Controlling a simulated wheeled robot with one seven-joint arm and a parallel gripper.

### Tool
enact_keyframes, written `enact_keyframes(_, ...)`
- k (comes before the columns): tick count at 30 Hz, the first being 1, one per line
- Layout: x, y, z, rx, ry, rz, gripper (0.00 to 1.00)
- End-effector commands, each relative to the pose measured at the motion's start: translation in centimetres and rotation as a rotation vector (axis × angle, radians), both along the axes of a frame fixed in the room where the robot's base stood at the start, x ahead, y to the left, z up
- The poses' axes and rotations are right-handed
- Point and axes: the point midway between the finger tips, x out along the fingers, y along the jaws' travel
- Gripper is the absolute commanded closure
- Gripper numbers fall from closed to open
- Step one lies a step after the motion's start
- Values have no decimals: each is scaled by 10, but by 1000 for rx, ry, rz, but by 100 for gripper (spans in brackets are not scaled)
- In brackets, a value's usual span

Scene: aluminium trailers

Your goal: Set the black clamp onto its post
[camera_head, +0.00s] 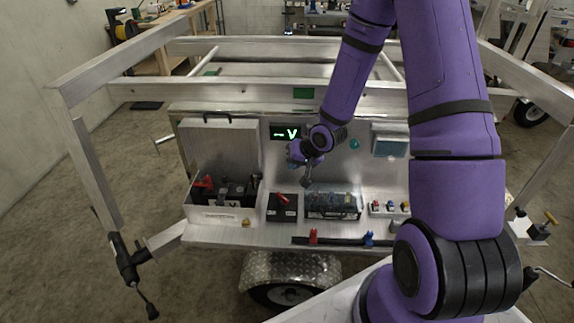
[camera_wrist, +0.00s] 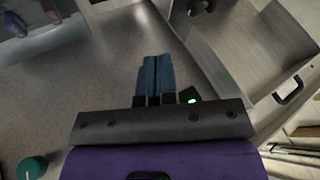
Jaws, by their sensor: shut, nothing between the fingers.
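My gripper (camera_head: 293,163) is in front of the upright panel, right of the open battery box (camera_head: 221,216). In the wrist view its blue fingers (camera_wrist: 155,75) are pressed together with nothing between them. The box holds a dark battery (camera_head: 232,190) with a red clamp (camera_head: 204,182) at its left. Dark shapes at the battery's right may include the black clamp and its post, but they are too small to tell apart. My gripper is apart from the battery.
The box's raised lid (camera_head: 220,150) stands behind the battery. A display (camera_head: 286,133) reads "-- V". A black box with a red switch (camera_head: 282,205) and a clear-covered unit (camera_head: 333,204) sit on the shelf. Red (camera_head: 313,236) and blue (camera_head: 368,239) pieces lie along the front edge.

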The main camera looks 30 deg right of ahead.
Motion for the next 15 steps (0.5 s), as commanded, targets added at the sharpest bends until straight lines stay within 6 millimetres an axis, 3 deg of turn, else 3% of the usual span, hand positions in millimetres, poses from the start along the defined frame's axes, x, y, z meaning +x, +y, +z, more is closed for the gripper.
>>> enact_keyframes(13, 40, 23, -65, 0, 3, 2, 100)
enact_keyframes(15, 46, 30, -68, -1, 0, 3, 100)
